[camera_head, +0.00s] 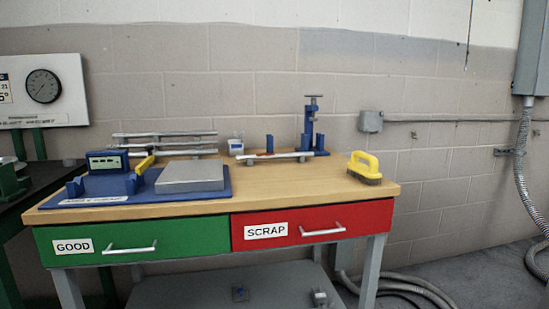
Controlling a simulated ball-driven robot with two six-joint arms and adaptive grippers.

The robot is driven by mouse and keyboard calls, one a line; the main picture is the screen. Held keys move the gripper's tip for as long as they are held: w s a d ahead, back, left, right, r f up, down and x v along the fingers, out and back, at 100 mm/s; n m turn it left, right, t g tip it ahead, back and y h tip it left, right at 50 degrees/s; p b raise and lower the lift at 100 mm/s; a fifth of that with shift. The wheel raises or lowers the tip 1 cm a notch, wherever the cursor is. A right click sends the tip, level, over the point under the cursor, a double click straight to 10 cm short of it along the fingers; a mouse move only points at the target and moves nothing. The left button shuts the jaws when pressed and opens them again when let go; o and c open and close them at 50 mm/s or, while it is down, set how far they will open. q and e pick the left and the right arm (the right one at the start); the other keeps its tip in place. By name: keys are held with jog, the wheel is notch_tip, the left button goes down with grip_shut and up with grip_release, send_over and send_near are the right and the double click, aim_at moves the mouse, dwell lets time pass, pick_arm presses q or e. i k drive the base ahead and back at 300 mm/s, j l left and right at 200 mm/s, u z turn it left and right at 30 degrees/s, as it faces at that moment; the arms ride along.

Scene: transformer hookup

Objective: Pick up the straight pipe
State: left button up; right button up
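Several straight grey pipes or bars (165,134) lie horizontally, stacked at the back left of the wooden workbench (300,188). Another straight light grey pipe or bar (290,156) lies sideways in front of a blue clamp-like fixture (310,125) at the back middle. I cannot tell which of these is the task's straight pipe. Neither of my grippers is in view.
A blue tray (222,192) holds a grey plate (190,175) and a blue device (107,161). A yellow brush (364,166) stands at the right. Below are a green GOOD drawer (190,235) and a red SCRAP drawer (365,218). The bench's front right is clear.

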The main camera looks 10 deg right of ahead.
aim_at(273, 156)
jog(key=l+u, duration=0.1)
jog(key=u, duration=0.35)
jog(key=i+l+u, duration=0.2)
jog(key=l, duration=0.25)
jog(key=i+l+u, duration=0.2)
jog(key=l, duration=0.2)
jog(key=l+u, duration=0.2)
jog(key=l, duration=0.25)
jog(key=l+u, duration=0.15)
jog(key=l, duration=0.35)
